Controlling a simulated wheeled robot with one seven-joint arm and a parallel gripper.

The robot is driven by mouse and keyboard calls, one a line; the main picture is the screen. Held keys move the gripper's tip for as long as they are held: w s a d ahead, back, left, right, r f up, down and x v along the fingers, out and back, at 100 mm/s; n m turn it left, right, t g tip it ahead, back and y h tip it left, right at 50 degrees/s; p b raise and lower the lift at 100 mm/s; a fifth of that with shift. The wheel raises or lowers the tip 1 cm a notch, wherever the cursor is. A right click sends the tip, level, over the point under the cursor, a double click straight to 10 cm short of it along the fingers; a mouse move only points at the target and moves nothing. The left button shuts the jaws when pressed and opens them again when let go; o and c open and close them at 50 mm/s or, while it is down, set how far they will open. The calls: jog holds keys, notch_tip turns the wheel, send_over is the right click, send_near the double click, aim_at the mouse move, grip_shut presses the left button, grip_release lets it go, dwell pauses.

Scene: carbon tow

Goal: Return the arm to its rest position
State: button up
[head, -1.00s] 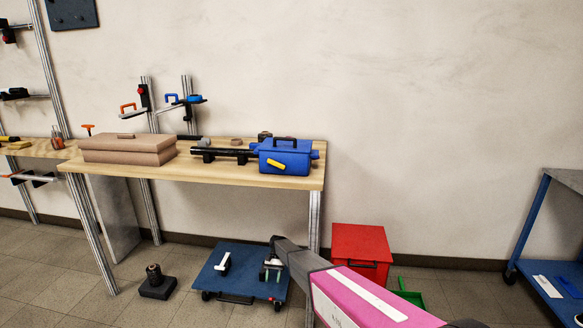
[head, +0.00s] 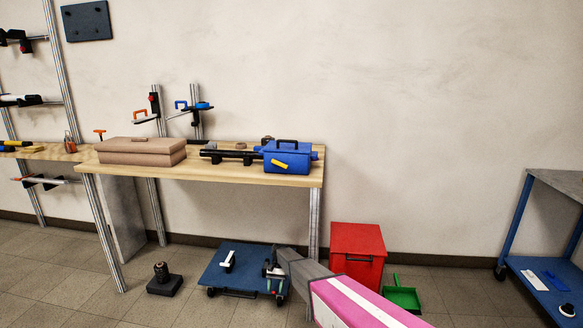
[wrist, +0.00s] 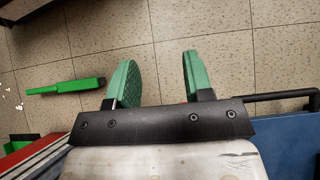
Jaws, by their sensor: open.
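My gripper (wrist: 154,84) shows in the wrist view with its two green fingers apart and nothing between them, above the tiled floor. In the head view, my grey and pink arm reaches in from the bottom right, and its far end overlaps the blue wheeled platform (head: 220,272) on the floor. The gripper's fingertips cannot be made out clearly there.
A wooden workbench (head: 240,181) holds a blue case (head: 288,160) and a brown box (head: 141,152). A blue cart (head: 515,225) is at far right. Floor between them is clear.

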jog(key=s+d+r+n+t+h, duration=0.1)
jog(key=s+d+r+t, duration=0.7)
jog(key=s+d+r, duration=1.7)
jog(key=shift+s+d+r+n+t, duration=0.3)
jog(key=shift+s+d+r+t, duration=0.1)
jog(key=shift+d+r, duration=0.45)
jog(key=shift+d+f, duration=0.1)
